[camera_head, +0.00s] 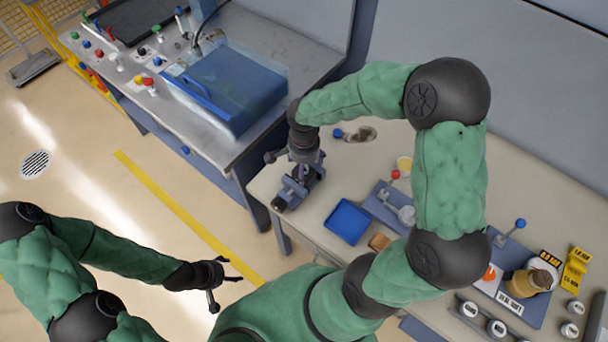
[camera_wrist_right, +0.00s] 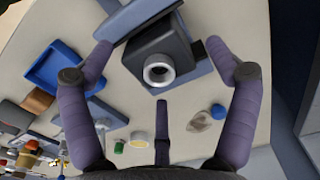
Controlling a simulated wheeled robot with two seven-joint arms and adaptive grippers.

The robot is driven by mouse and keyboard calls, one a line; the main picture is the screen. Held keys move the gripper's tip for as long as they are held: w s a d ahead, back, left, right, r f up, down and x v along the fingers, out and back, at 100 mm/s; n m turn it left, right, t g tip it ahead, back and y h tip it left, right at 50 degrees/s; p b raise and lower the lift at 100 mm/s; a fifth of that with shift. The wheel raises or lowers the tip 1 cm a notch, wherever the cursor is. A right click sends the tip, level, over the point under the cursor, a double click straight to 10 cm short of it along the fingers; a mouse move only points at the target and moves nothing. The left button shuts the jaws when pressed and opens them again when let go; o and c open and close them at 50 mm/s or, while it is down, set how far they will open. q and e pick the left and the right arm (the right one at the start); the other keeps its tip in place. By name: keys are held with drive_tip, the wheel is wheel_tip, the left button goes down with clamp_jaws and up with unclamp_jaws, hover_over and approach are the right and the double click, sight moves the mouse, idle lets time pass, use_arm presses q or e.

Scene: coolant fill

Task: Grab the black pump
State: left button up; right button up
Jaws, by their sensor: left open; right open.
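The black pump (camera_wrist_right: 160,50), a dark boxy block with a silver ring on its face, sits on a blue-grey base in the right wrist view. In the head view, what seems to be its blue-grey base (camera_head: 294,192) shows at the table's near left corner, mostly hidden by my right gripper. My right gripper (camera_head: 304,160) is open above it. In the right wrist view the purple fingers of this gripper (camera_wrist_right: 160,45) spread on either side of the pump; contact cannot be told. My left gripper (camera_head: 218,284) is open and empty over the floor.
A blue tray (camera_head: 348,222) lies beside the pump on the beige table. Small valves, an amber jar (camera_head: 528,282) and white-lidded cups stand farther right. A grey machine bench with a blue box (camera_head: 232,88) stands at the upper left. Floor is free at left.

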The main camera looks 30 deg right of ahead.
drive_tip(key=shift+f, duration=0.55)
drive_tip(key=c, duration=1.5)
drive_tip(key=shift+r, duration=0.15)
